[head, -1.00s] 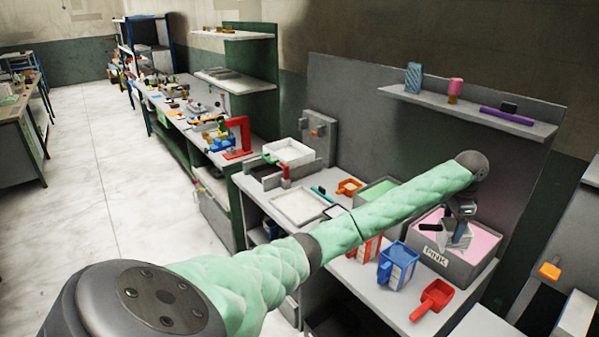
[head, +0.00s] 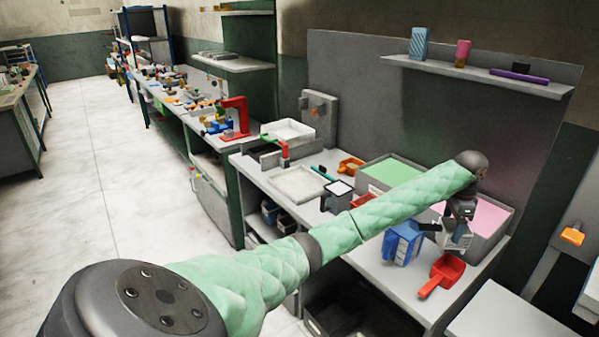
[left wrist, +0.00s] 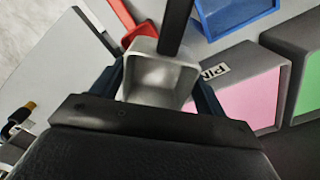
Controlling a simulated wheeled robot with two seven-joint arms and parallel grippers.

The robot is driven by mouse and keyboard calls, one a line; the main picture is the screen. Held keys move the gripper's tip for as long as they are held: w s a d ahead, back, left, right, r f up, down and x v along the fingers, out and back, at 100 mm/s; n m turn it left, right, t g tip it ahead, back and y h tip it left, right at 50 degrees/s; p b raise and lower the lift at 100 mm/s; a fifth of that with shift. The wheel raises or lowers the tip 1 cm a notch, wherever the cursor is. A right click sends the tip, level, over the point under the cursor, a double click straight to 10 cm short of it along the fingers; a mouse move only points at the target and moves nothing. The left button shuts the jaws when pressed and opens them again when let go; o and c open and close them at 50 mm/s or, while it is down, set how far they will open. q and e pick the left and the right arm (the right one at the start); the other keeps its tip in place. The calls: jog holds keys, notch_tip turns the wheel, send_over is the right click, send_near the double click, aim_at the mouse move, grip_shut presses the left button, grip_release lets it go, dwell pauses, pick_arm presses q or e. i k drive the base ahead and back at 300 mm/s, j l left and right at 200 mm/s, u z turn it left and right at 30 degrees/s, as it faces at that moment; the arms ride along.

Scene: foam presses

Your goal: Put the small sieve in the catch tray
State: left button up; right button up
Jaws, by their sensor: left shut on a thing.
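My left gripper (head: 462,212) is shut on a pale grey, square, open cup with a dark handle, which I take for the small sieve (head: 453,236). In the left wrist view the sieve (left wrist: 158,78) sits between the two fingers, and its inside looks empty. It is held above the bench at the front of the pink bin (head: 492,217). A flat pale tray (head: 277,197) lies on the bench to the left, and a white tray (head: 305,133) stands higher behind it. I cannot tell which is the catch tray. My right gripper is not in view.
A blue jug (head: 403,243) and a red scoop (head: 443,275) are close to the held sieve. A green bin (head: 385,172) stands behind my arm. A dark cup with a white top (head: 338,190) and an orange scoop (head: 350,165) are near the flat tray.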

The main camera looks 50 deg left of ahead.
aim_at(300, 185)
jog(key=j, duration=0.25)
jog(key=i+j+u, duration=0.1)
jog(key=j+u, duration=0.2)
jog(key=i+j+u, duration=0.15)
jog(key=j+u, duration=0.2)
jog(key=j, duration=0.15)
jog(key=i, duration=1)
